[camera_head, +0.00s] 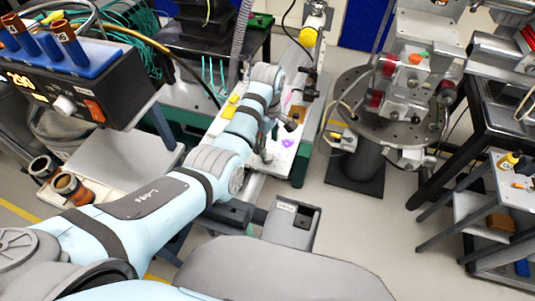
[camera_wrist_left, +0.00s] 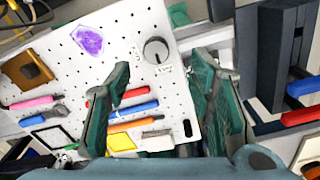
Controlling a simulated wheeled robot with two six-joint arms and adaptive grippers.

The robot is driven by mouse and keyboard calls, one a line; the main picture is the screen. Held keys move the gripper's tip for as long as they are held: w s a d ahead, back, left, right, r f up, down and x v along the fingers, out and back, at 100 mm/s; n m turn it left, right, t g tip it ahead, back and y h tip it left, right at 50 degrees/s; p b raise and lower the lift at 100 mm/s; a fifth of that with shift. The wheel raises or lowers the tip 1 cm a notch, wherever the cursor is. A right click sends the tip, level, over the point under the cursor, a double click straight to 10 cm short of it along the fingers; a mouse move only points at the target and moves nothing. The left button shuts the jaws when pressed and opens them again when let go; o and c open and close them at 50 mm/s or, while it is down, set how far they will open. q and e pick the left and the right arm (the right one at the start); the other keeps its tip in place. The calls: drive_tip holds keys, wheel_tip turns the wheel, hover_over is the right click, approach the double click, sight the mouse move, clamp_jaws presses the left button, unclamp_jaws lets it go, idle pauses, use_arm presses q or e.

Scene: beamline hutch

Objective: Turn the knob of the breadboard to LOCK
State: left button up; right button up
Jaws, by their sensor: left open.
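The white perforated breadboard (camera_wrist_left: 115,50) fills the middle of the left wrist view, tilted in the picture. Its round dark grey knob (camera_wrist_left: 156,50) with a pale rim sits near the upper right edge. Small print beside the knob is too small to read. My left gripper (camera_wrist_left: 163,70) is open, its two teal fingers spread below the knob in the picture, with nothing between them. I cannot tell whether a finger touches the board. In the head view the breadboard (camera_head: 283,155) is partly hidden behind my left arm, and the left gripper (camera_head: 290,122) is over it. My right gripper is not in view.
On the board are a purple patch (camera_wrist_left: 89,40), a brown block (camera_wrist_left: 28,70), and pink, red, blue and orange handled tools (camera_wrist_left: 135,109). A round perforated stage (camera_head: 350,90) stands to the right. A black control box (camera_head: 75,85) is at left. Floor shows between breadboard and stage.

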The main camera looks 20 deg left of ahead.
sight(267, 159)
use_arm(q)
drive_tip(key=f, duration=0.2)
drive_tip(key=f+b, duration=0.1)
drive_tip(key=f, duration=0.4)
drive_tip(key=shift+w+b, duration=0.35)
drive_tip(key=shift+w, duration=0.05)
drive_tip(key=shift+f, duration=0.35)
drive_tip(key=shift+s+r, duration=0.15)
drive_tip(key=shift+r, duration=0.05)
drive_tip(key=shift+c, duration=1.1)
drive_tip(key=c, duration=0.9)
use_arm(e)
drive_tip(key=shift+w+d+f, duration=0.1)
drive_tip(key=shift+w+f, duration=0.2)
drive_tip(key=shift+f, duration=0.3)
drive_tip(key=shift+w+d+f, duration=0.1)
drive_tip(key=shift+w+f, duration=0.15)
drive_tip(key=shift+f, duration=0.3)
